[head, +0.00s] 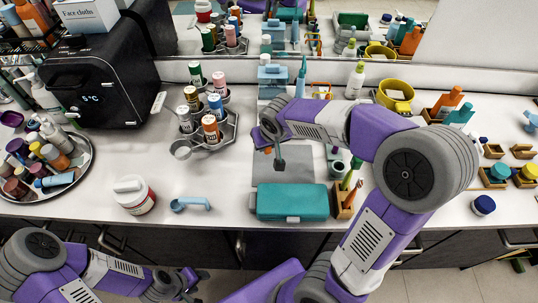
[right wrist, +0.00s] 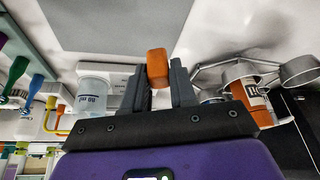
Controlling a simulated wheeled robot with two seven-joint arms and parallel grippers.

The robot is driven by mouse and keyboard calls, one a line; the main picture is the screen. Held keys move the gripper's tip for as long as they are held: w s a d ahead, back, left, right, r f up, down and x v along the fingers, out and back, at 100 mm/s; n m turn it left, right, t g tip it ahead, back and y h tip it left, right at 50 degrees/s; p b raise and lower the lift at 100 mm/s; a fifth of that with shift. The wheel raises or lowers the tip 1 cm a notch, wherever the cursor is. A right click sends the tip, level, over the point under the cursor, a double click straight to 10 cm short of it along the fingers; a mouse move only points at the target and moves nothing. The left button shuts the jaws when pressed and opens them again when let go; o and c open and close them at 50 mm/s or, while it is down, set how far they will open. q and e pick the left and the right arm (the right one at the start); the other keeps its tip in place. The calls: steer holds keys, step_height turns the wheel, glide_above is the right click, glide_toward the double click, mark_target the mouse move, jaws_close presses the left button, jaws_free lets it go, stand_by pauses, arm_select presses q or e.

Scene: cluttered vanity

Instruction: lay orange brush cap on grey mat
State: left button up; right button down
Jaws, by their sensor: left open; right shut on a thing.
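The orange brush cap (right wrist: 157,65) is a small orange block between the fingertips of my right gripper (right wrist: 160,84) in the right wrist view. The gripper is shut on it. In the head view the right gripper (head: 272,152) is over the left part of the grey mat (head: 302,166), with a bit of orange between its fingers. The mat also shows at the top of the right wrist view (right wrist: 110,22). I cannot tell the cap's height above the mat. My left gripper (head: 186,284) is open and empty, low in front of the counter.
A teal case (head: 292,203) stands at the mat's front edge, beside a wooden holder (head: 346,203). A rack of bottles (head: 208,140) stands left of the mat. A white jar (head: 133,196) and blue scoop (head: 190,204) are nearer the front.

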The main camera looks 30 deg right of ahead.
mark_target(266, 160)
step_height(266, 160, down, 2)
steer(key=shift+s, duration=0.15)
steer(key=shift+f+b, duration=1)
steer(key=shift+f, duration=1.3)
steer(key=shift+f, duration=0.1)
steer(key=shift+f, duration=0.15)
steer(key=c, duration=0.9)
jaws_free()
steer(key=shift+r, duration=0.2)
